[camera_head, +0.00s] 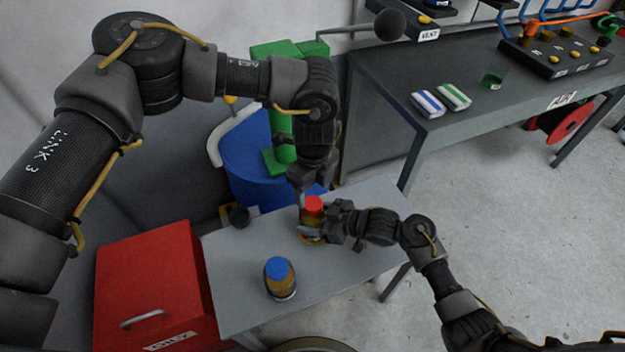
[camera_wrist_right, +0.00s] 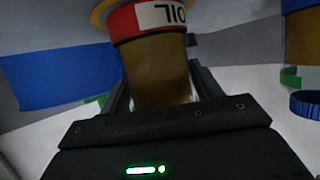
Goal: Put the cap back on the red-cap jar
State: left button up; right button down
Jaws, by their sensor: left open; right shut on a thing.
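The red-cap jar (camera_head: 314,226) stands near the back of the small grey table, with the red cap (camera_head: 314,203) at its top. I cannot tell whether the cap is seated. My left gripper (camera_head: 311,193) is open, pointing down, right at the cap. My right gripper (camera_head: 328,222) comes from the right and is shut on the jar's body. In the right wrist view the amber jar (camera_wrist_right: 157,72) lies between the fingers, with a red label band. The cap does not show there.
A blue-cap jar (camera_head: 281,280) stands nearer the front of the small table (camera_head: 240,255). A red toolbox (camera_head: 150,285) is at left. A blue barrel (camera_head: 250,155) and a green stand (camera_head: 282,130) are behind. A grey workbench (camera_head: 430,125) stands back right.

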aim_at(313, 202)
pick_arm(q)
jog(key=shift+f, duration=2.5)
jog(key=c, duration=1)
jog(key=o, duration=1.2)
jog(key=shift+c, duration=0.2)
jog(key=shift+r, duration=0.1)
notch_tip(313, 202, up, 12)
